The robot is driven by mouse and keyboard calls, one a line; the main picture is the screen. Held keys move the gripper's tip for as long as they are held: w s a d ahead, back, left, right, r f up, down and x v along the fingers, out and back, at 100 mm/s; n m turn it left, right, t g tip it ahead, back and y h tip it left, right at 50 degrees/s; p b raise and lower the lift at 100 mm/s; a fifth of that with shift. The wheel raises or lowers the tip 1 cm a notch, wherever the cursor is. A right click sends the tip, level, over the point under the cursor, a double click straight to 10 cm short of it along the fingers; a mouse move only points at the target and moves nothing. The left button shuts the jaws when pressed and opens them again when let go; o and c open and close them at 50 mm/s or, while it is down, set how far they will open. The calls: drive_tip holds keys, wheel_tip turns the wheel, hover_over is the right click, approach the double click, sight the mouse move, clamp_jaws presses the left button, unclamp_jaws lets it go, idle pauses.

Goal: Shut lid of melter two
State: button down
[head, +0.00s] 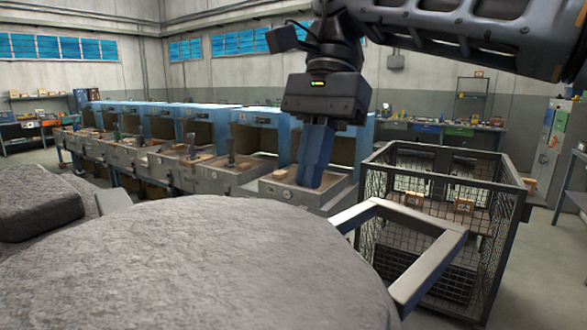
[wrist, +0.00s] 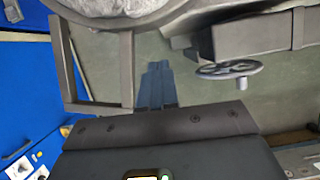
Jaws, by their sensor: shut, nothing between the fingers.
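A large round grey slab with a rough top (head: 190,260) fills the front of the head view; it looks like a melter lid, though no number shows. A square metal bar handle (head: 435,270) sticks out from its right side. The wrist view shows a round rim with rough grey stuff (wrist: 115,8) at the top and a bar frame (wrist: 68,65) to its left. My gripper (head: 310,180) points down, shut and empty, beyond the slab and left of the handle in the head view. Its blue fingers also show in the wrist view (wrist: 156,75), apart from the frame.
A second rough grey slab (head: 40,205) lies at the left. A wire mesh cage (head: 480,215) with small boxes stands right of my gripper. A row of blue-framed stations (head: 210,170) runs behind. A dark handwheel (wrist: 228,70) sits right of my fingers. Floor shows between.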

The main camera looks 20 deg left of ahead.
drive_tip(key=s, duration=0.2)
drive_tip(key=s+p, duration=0.1)
drive_tip(key=s, duration=0.1)
drive_tip(key=shift+a, duration=0.4)
drive_tip(key=shift+s, duration=0.15)
